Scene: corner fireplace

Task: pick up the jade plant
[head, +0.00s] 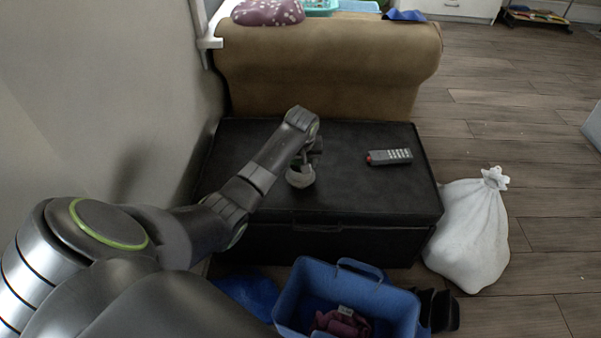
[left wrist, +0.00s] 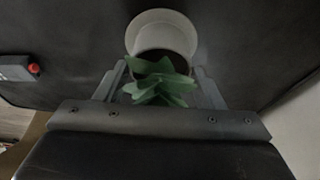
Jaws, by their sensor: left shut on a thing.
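The jade plant is a small green-leaved plant (left wrist: 160,88) in a pale round pot (left wrist: 162,34), seen from above in the left wrist view. In the head view its pot (head: 300,178) shows at the black chest's top, below my left gripper (head: 308,160). The gripper is shut on the jade plant, with one finger on each side of it (left wrist: 161,82). The leaves are mostly hidden by my wrist in the head view. I cannot tell whether the pot touches the chest. My right gripper is not in view.
A grey remote (head: 390,157) with a red button lies on the black chest (head: 375,195), right of the plant. A tan sofa arm (head: 320,70) stands behind. A blue bin (head: 400,308) is in front, and a white sack (head: 468,235) sits at right. A wall is at left.

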